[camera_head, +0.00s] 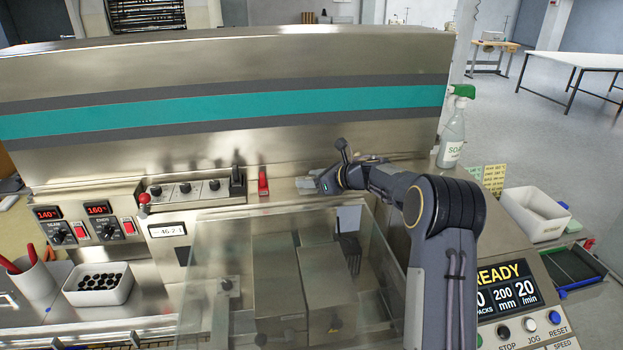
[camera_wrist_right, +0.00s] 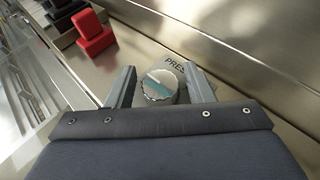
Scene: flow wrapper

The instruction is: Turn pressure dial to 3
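The pressure dial (camera_wrist_right: 159,86) is a round ribbed metal knob with a pale and teal mark across its face. It sits on the steel panel beside a partly hidden label reading "PRES". My right gripper (camera_wrist_right: 160,80) is open, with one finger on each side of the dial; a gap shows on both sides. In the head view my right gripper (camera_head: 324,183) is low over the machine's steel ledge, and I cannot make out the dial there. The numbers around the dial are not readable. My left gripper is not in view.
A red switch (camera_head: 263,182) and a black lever (camera_head: 237,182) stand left of my gripper. A clear cover (camera_head: 215,265) lies in front. A soap spray bottle (camera_head: 452,135) stands to the right. The tall steel housing (camera_head: 230,75) rises behind.

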